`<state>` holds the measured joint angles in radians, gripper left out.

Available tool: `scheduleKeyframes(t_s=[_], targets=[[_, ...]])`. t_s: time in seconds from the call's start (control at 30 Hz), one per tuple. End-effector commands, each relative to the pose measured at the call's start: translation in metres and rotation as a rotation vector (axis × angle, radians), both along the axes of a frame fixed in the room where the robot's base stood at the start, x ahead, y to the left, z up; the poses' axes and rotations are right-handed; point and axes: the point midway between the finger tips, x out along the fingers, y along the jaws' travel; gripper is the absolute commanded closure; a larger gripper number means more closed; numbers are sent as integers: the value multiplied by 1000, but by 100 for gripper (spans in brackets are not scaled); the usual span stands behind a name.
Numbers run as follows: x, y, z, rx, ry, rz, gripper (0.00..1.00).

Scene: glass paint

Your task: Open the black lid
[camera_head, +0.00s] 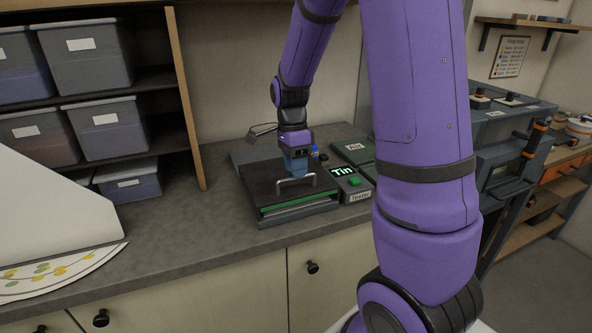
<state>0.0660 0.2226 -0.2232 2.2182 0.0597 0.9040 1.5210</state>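The black lid (262,187) lies on top of a flat dark machine on the grey counter. It looks shut or nearly so, with a green strip (293,204) showing along the front under it. A pale bar handle (311,180) stands up near the lid's front edge. My gripper (297,175) points down from above, right at or just behind the handle. The fingertips are small and partly hidden, so I cannot tell whether they touch the handle or are open or shut.
A small box with a lit "Tin" display (342,171) and a green button (354,182) stands right of the machine. Shelves with grey bins (112,129) are at left. A white panel (45,200) stands on the counter's left. Bare counter (185,225) lies between.

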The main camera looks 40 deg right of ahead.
Motion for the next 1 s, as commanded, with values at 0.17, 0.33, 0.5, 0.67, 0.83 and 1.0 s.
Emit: scheduleKeyframes(t_s=[0.17, 0.33, 0.5, 0.67, 0.83, 1.0], targets=[[-2, 1, -10, 0, -1, 0, 62], [-2, 1, -12, 0, -1, 0, 62], [-2, 1, -11, 0, -1, 0, 74], [-2, 1, -11, 0, -1, 0, 100], [-2, 1, -11, 0, -1, 0, 100], [11, -3, -12, 0, 0, 0, 100]])
